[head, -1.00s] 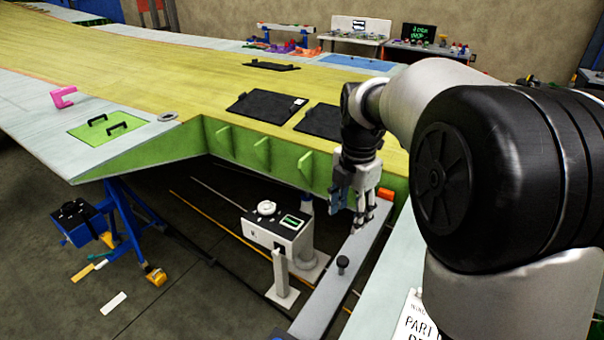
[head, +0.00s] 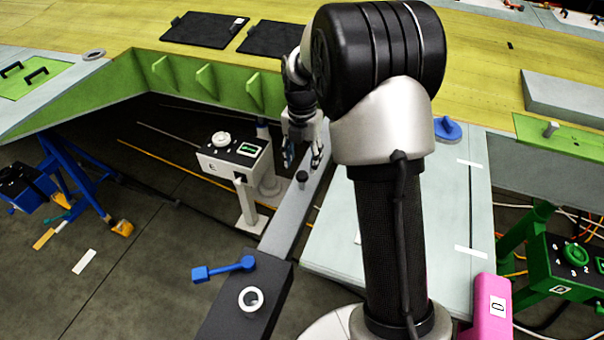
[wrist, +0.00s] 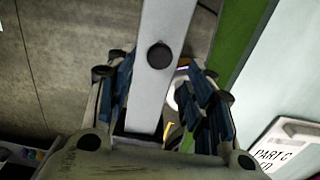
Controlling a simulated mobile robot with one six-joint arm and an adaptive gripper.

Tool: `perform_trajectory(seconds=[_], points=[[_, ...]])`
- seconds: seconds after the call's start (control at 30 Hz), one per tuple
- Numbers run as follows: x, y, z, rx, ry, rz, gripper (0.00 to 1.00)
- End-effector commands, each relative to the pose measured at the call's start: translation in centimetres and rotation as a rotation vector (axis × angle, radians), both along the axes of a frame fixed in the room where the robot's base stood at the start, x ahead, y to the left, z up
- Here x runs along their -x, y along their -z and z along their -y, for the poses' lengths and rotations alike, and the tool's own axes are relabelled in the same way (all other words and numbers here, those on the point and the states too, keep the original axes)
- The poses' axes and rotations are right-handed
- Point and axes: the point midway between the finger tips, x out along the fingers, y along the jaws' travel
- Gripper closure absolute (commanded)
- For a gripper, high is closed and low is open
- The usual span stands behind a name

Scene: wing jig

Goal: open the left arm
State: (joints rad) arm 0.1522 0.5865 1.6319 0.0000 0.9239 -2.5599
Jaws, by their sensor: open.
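The arm of the jig is a long grey bar (head: 280,225) with a black knob (head: 302,178) on its top. It runs from a dark block (head: 243,312) at the front towards the green edge of the wing. My gripper (head: 302,156) is open near the far part of the bar, just beyond the knob in the head view. In the wrist view the bar (wrist: 163,25) and knob (wrist: 159,55) lie between the open blue-padded fingers (wrist: 160,80). I cannot tell whether a finger touches the bar.
A blue lever (head: 224,269) and a white ring (head: 251,299) are at the dark block. A white control box (head: 232,157) stands left of the bar. A pale panel (head: 345,235) lies close on its right. A pink block (head: 487,312) is at front right. Floor shows at left.

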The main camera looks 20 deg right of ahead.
Motion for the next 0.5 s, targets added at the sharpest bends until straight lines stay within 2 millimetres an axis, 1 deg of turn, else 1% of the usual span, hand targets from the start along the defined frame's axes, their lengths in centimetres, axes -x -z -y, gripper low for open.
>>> perform_trajectory(seconds=[0.03,0.2,0.33,0.5], points=[[0.0,1.3,0.0,0.0,0.0,-0.003,0.52],[0.0,3.8,0.0,-0.001,0.0,-0.002,0.52],[0.0,4.8,0.0,0.0,0.0,0.0,0.52],[0.0,5.1,0.0,0.001,0.001,0.001,0.52]])
